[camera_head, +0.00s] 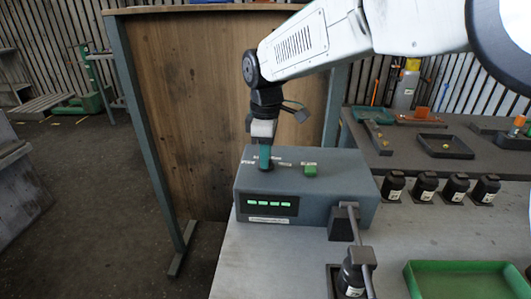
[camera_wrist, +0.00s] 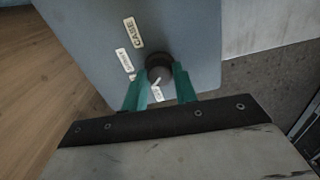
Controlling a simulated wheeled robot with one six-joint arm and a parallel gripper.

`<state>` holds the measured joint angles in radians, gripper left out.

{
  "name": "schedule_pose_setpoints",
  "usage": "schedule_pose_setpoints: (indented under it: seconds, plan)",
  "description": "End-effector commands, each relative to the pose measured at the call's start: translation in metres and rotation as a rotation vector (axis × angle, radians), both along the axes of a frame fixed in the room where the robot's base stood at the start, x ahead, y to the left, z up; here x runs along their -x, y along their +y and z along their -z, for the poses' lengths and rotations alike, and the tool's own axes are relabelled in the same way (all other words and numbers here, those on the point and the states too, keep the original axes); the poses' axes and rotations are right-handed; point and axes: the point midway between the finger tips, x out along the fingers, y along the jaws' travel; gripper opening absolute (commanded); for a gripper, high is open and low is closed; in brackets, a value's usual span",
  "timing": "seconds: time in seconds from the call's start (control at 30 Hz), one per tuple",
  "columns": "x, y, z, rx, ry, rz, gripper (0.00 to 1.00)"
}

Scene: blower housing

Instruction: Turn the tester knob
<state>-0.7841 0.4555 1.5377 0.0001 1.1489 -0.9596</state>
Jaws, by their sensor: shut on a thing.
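The tester (camera_head: 340,195) is a grey box on the bench, with a lit green display on its front. Its dark round knob (camera_wrist: 159,66) stands on the top face, with small white labels around it, one reading CASE. My gripper (camera_wrist: 158,80) has green fingers, one on each side of the knob, and is shut on it. In the head view my gripper (camera_head: 266,160) points down onto the left part of the tester's top and hides the knob there.
A green button (camera_head: 310,170) sits on the tester's top, right of my gripper. Several black labelled containers (camera_head: 424,187) stand to the right. A green tray (camera_head: 458,281) lies at the front right. A dark tray (camera_head: 444,147) lies behind. A wooden panel (camera_head: 200,110) stands behind the tester.

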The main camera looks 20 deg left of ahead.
Motion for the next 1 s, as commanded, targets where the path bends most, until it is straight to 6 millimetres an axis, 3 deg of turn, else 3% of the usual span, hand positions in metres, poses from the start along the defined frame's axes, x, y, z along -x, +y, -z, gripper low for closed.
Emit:
schedule_pose_setpoints:
  seconds: [1.0]
  plan:
    - [-0.0005,0.0004,-0.0011,-0.003,-0.002,0.963,0.05]
